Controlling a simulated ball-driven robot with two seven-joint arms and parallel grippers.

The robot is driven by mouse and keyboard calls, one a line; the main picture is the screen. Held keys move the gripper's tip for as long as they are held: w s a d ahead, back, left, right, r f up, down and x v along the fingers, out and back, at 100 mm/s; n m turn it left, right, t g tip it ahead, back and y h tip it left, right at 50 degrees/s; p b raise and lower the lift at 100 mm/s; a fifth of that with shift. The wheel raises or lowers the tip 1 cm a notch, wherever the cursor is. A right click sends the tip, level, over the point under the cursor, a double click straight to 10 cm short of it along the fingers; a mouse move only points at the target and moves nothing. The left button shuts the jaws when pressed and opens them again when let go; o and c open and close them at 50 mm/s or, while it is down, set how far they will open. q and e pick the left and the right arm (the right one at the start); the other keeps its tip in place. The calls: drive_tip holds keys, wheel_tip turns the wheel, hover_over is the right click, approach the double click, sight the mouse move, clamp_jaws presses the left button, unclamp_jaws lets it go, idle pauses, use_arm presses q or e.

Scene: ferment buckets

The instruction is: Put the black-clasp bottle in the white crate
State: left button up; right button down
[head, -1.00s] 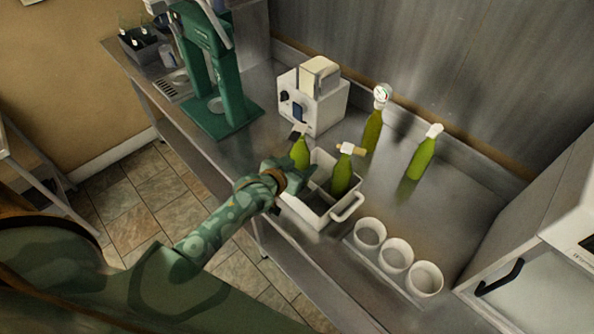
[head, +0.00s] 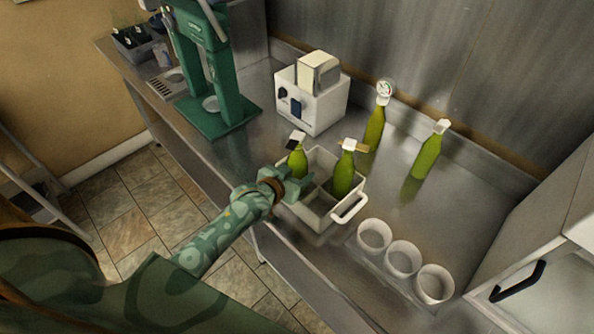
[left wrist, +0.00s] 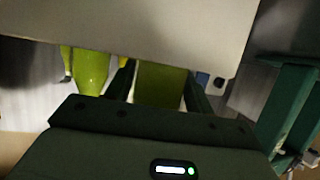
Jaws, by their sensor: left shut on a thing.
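The black-clasp bottle (head: 298,163) is green with a black and white top. It stands about upright at the back left edge of the white crate (head: 319,222). My left gripper (head: 296,185) is shut on it, low on the body. The gripper and crate edge hide its base, and I cannot tell whether it is inside the wall or resting on anything. In the left wrist view, the bottle (left wrist: 160,85) shows between the two fingers. A green bottle with a brown clasp (head: 343,178) stands in the crate's right part. My right gripper is not in view.
A green bottle with a gauge (head: 375,128) and a green bottle with a white top (head: 428,157) stand behind the crate. A white machine (head: 312,105) and green press (head: 225,90) are at back left. Several white cups (head: 403,258) stand in front right.

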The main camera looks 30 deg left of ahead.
use_arm(q)
drive_tip(key=o, duration=1.4)
drive_tip(key=shift+f, duration=0.1)
